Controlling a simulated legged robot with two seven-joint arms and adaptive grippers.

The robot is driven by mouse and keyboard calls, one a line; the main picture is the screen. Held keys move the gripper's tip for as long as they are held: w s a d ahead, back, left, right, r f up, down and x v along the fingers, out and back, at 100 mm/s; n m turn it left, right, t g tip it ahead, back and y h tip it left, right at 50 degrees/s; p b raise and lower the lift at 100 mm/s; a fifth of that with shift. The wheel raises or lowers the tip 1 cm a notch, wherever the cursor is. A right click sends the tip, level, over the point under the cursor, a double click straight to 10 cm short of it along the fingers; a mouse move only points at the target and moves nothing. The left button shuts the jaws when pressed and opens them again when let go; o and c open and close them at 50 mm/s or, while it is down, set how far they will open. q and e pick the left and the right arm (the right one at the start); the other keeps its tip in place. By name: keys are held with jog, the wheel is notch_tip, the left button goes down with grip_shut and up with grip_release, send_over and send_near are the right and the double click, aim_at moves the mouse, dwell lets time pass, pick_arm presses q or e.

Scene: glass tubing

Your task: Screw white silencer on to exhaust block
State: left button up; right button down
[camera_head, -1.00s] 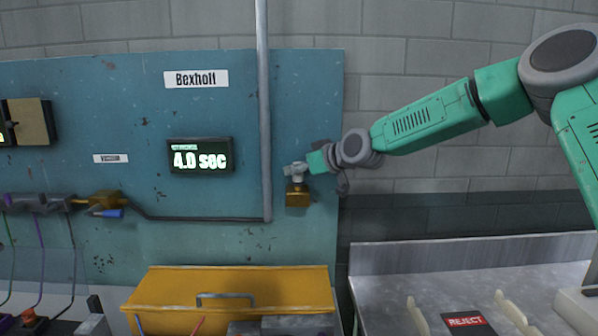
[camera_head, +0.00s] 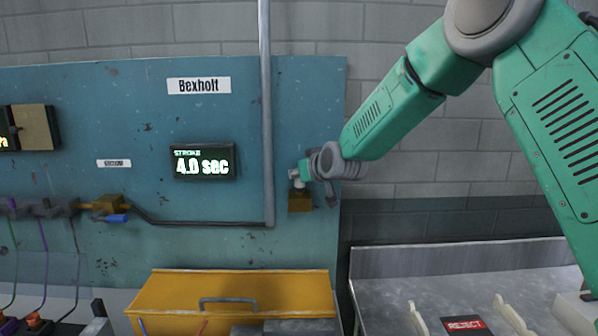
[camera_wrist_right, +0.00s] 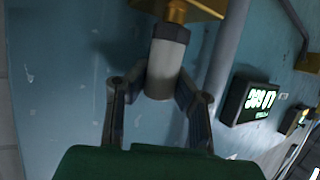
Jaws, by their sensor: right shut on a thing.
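The exhaust block (camera_head: 300,203) is a brass-coloured block mounted near the right edge of the blue panel. The white silencer (camera_head: 297,180) stands upright over it. My right gripper (camera_head: 301,172) is at the silencer, its arm coming in from the upper right. In the right wrist view the silencer (camera_wrist_right: 164,68) is a pale cylinder with a greyer end, between the two fingers of my gripper (camera_wrist_right: 158,92), which is shut on it. The silencer's grey end meets the brass fitting of the block (camera_wrist_right: 190,8); how deep the thread sits is hidden. My left gripper is not in view.
A grey vertical pipe (camera_head: 267,120) runs close left of the block. A lit display (camera_head: 203,162) is on the panel. A yellow cabinet (camera_head: 235,295) stands below, and a metal table (camera_head: 450,262) with a red REJECT sign (camera_head: 464,324) is at the lower right.

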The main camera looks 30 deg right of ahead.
jog(key=shift+m+g+h+p, duration=0.3)
jog(key=shift+m+h+p, duration=0.65)
jog(key=shift+h, duration=0.25)
jog(key=shift+f+m+g+h+p, duration=0.15)
jog(key=shift+m+g+h+p, duration=0.15)
jog(key=shift+m+h+p, duration=0.35)
jog(key=c, duration=1.4)
grip_release()
